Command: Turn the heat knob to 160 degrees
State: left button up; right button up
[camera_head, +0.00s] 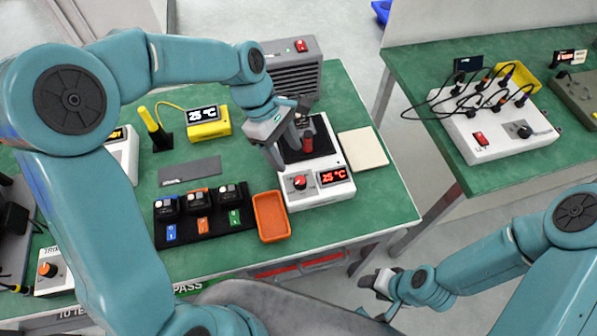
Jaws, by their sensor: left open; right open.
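The white hot plate unit (325,196) stands on the green bench. Its red heat knob (299,182) is on the front panel, left of a display (334,176) reading 25 °C in red. The direction of the knob's pointer is too small to read. My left gripper (284,152) is open above the unit's left side, behind the knob and apart from it. It partly hides the black top plate (318,155), where a small dark red object (308,143) shows beside the fingers. My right gripper (372,284) is open and empty in front of the bench, low at the bottom middle.
An orange tray (271,216) sits just left of the hot plate, beside a black holder (216,230) with several small modules. A beige pad (363,149) lies right of it. A grey vented box (291,72) stands behind. A yellow 25 °C meter (208,122) is further left.

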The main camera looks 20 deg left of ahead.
aim_at(300, 180)
pick_arm(q)
jog(key=x, duration=0.8)
jog(key=shift+s+d+f, duration=0.1)
jog(key=shift+f, duration=0.2)
jog(key=c, duration=1)
